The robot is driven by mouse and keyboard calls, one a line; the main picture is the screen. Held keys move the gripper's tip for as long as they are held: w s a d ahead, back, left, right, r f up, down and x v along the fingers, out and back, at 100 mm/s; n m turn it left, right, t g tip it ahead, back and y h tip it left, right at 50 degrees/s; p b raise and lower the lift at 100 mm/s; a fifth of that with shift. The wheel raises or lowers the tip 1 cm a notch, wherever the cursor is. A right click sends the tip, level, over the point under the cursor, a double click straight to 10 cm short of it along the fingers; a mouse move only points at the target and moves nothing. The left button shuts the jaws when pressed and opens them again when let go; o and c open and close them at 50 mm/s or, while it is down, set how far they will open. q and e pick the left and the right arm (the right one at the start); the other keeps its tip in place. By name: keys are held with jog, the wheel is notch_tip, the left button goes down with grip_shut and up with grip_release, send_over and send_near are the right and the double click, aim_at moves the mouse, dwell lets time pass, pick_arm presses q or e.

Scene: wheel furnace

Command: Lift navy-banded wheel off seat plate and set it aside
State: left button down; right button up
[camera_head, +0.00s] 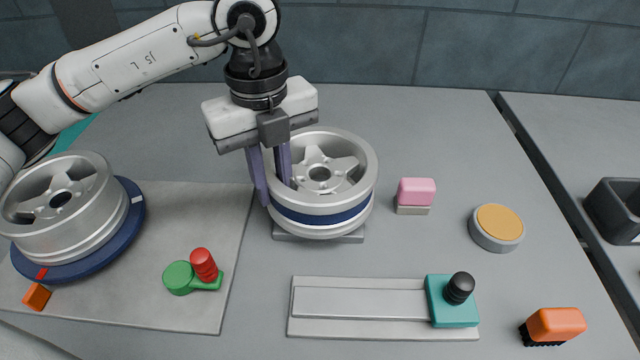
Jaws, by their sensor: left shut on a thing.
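The navy-banded wheel (323,215) is a silver rim with a dark blue band around its lower side. It stands over the grey seat plate (345,238), whose front edge shows beneath it; I cannot tell whether they touch. My left gripper (275,192) comes down from above at the wheel's left side. Its two purple fingers are shut on the wheel's left wall, one outside the rim and one inside. The wheel looks about level. My right gripper is not in view.
Another silver wheel (62,205) sits on a blue disc (125,232) at left. A green and red clamp (195,273), a sliding teal block (450,302), a pink block (416,192), an orange-topped puck (496,228) and an orange brush (554,325) surround the work area. The table behind the wheel is clear.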

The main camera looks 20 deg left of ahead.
pick_arm(q)
jog(key=shift+r+p, duration=1.35)
jog(key=shift+r, duration=1.05)
dwell(0.5)
